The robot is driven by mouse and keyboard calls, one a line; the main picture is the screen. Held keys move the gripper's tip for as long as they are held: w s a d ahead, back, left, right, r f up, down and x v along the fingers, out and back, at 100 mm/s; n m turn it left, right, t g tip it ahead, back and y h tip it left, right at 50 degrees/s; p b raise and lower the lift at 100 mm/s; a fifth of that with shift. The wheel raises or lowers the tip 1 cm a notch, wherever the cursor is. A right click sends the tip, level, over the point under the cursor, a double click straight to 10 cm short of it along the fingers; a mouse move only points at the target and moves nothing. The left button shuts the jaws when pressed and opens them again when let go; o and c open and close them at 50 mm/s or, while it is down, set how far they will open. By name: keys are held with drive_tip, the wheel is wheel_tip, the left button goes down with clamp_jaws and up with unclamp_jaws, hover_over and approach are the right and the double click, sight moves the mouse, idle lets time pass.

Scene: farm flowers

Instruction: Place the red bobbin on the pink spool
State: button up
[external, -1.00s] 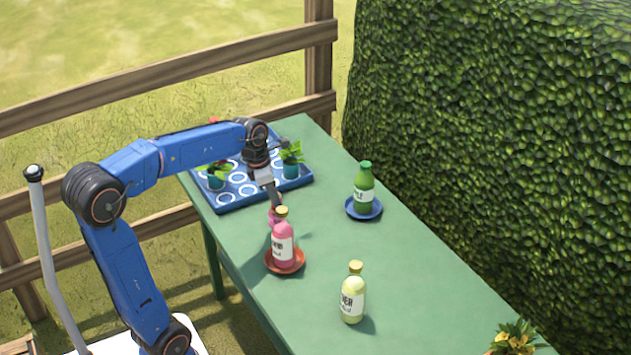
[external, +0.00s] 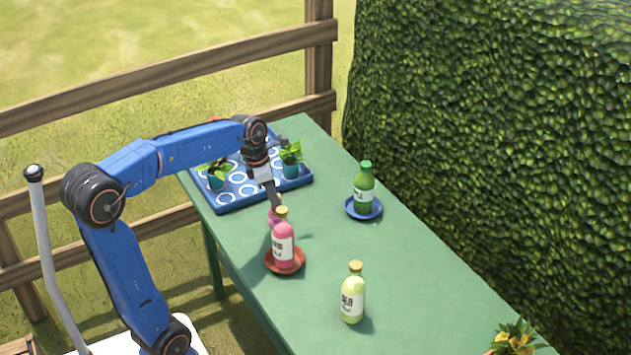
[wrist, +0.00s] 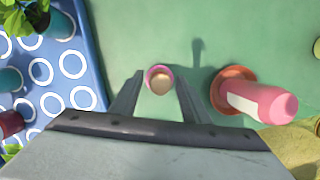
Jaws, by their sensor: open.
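A small round pink piece with a tan, paler centre (wrist: 159,80) stands on the green table, seen from above in the wrist view; it looks like the pink spool. Its pink side also shows below my gripper in the external view (external: 274,218). My gripper (wrist: 159,74) is open and points down, one finger on each side of the pink piece, with gaps showing. I see no piece that is clearly the red bobbin. A dark red pot-like thing (wrist: 12,123) is at the left edge of the wrist view, by the blue tray.
A pink bottle (external: 283,246) stands on a red-brown saucer (external: 298,265) close by. The blue tray (external: 228,200) with potted plants is behind. A green bottle (external: 364,190) on a blue saucer (external: 364,214) and a yellow bottle (external: 353,295) stand to the right. The table's middle is clear.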

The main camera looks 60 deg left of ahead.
drive_tip(key=d+v, duration=0.1)
drive_tip(key=v, duration=1)
drive_tip(key=s+d+f+m, duration=0.4)
drive_tip(key=s+f+m, duration=0.2)
drive_tip(key=m, duration=0.4)
drive_tip(key=s+d+f+m+t, duration=0.1)
drive_tip(key=s+d+f+m, duration=0.3)
drive_tip(key=m, duration=0.7)
drive_tip(key=s+d+f+m+y, duration=0.1)
drive_tip(key=s+d+f+m, duration=0.3)
drive_tip(key=s+f+m, duration=0.5)
drive_tip(key=shift+s+d+m+t, duration=0.25)
drive_tip(key=shift+s+m+t, duration=0.15)
drive_tip(key=shift+s+m, duration=0.65)
drive_tip(key=shift+w, duration=0.1)
